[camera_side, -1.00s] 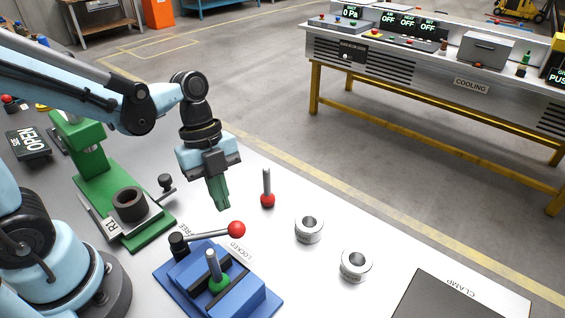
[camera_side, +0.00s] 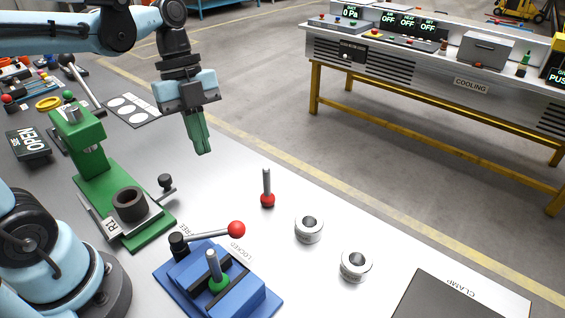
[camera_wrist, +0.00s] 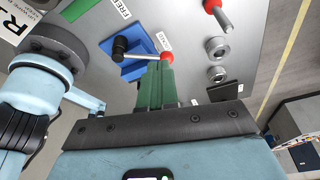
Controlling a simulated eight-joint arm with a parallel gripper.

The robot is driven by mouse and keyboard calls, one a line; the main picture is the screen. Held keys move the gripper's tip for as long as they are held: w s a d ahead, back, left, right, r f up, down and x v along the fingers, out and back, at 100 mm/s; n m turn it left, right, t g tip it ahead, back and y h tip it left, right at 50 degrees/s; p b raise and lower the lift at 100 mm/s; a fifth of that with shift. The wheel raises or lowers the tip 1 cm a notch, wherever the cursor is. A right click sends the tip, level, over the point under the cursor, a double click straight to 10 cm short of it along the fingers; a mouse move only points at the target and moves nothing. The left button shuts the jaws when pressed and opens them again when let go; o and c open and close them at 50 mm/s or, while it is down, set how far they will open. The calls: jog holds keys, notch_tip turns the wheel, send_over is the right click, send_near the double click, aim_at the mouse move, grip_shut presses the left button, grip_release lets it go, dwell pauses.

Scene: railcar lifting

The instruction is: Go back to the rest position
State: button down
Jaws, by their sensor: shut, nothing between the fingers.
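My gripper (camera_side: 203,150) hangs in the air above the far part of the table in the side view, its green fingers pointing down. The fingers are shut with nothing between them. In the wrist view the shut fingers (camera_wrist: 157,75) point toward the blue clamp (camera_wrist: 130,50). The blue clamp (camera_side: 192,275) stands on the table, with a red-knobbed lever by its FREE and LOCKED labels. A pin with a green base (camera_side: 219,280) stands upright in it. A pin with a red base (camera_side: 267,190) stands upright on the table, apart from my gripper.
Two metal rings (camera_side: 309,229) (camera_side: 354,264) lie on the table's right part. A green press (camera_side: 90,160) holding a dark ring (camera_side: 130,204) stands at left. A dark CLAMP plate (camera_side: 440,300) lies front right. The COOLING bench (camera_side: 440,75) stands across the floor.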

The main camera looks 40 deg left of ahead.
dwell(0.3)
jog(key=f+n+t+y, duration=0.1)
jog(key=n+t, duration=0.1)
jog(key=n, duration=0.5)
jog(key=a+f+n+t+y, duration=0.1)
jog(key=n+t, duration=0.2)
jog(key=n, duration=0.4)
jog(key=w+a+f+n+t+y, duration=0.1)
jog(key=n+t, duration=0.2)
jog(key=n, duration=0.4)
jog(key=shift+f, duration=0.15)
